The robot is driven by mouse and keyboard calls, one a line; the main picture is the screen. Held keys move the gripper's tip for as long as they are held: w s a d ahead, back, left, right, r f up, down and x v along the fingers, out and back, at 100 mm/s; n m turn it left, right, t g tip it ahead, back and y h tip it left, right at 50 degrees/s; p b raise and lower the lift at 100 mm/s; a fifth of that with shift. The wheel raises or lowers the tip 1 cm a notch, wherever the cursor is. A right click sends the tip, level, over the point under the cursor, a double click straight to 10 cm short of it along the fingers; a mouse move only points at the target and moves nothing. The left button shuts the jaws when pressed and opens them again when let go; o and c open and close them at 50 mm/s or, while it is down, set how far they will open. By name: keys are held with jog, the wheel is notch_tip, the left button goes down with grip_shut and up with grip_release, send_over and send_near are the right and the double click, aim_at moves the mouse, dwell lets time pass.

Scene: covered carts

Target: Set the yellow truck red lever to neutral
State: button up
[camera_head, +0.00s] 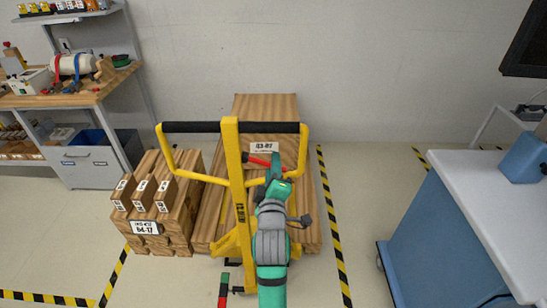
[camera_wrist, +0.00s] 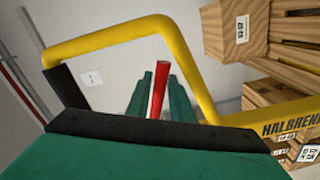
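The yellow truck (camera_head: 232,185) stands mid-view, with a yellow loop handle and black grips. Its red lever (camera_head: 259,162) sticks out to the right near the top of the mast, below the grip bar. My gripper (camera_head: 275,168) is at the lever's right end. In the wrist view the red lever (camera_wrist: 158,90) stands between the two green fingers of my gripper (camera_wrist: 159,85). The fingers look parted, one on each side of it; contact is hard to tell. The yellow handle loop (camera_wrist: 130,30) arches around them in that view.
Wooden crates (camera_head: 160,205) stand left of the truck, and a wooden load (camera_head: 265,115) lies behind it. A shelf bench (camera_head: 75,98) is at the left, a blue-sided counter (camera_head: 440,230) at the right. Striped floor tape (camera_head: 333,225) borders open floor to the right.

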jog(key=shift+w, duration=1.75)
